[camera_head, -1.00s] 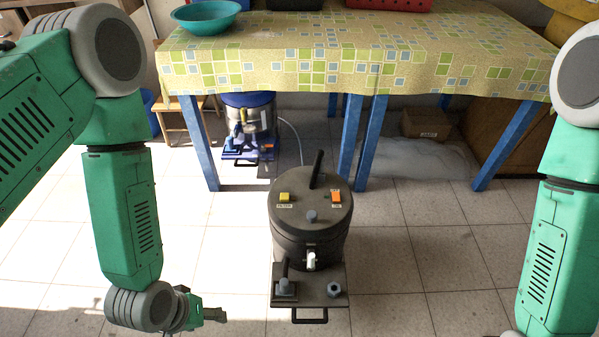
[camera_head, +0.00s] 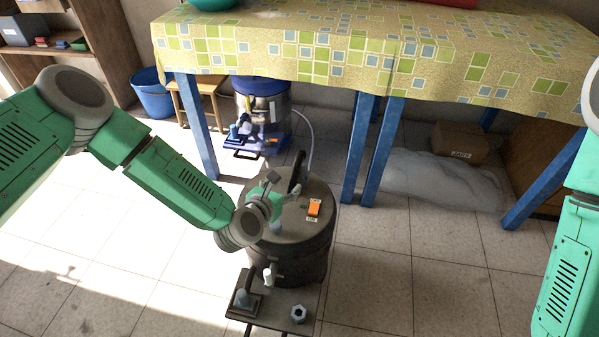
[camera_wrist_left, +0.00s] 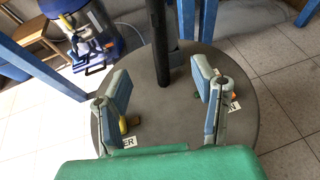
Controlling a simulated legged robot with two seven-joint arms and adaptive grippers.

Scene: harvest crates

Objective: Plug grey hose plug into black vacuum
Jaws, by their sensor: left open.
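The black vacuum (camera_head: 290,250) stands on the tiled floor, its round lid carrying an upright black handle (camera_head: 297,172) and an orange switch (camera_head: 314,208). I cannot tell for certain which is the hose plug. My left gripper (camera_head: 272,187) is over the lid, open and empty. In the left wrist view its fingers (camera_wrist_left: 162,92) are spread, the black handle (camera_wrist_left: 158,45) beyond them. My right gripper is out of view.
A table with a patterned cloth (camera_head: 380,50) and blue legs (camera_head: 372,150) stands behind. A blue and silver vacuum (camera_head: 262,110) is under it. A cardboard box (camera_head: 460,142) lies farther right. Floor right of the black vacuum is clear.

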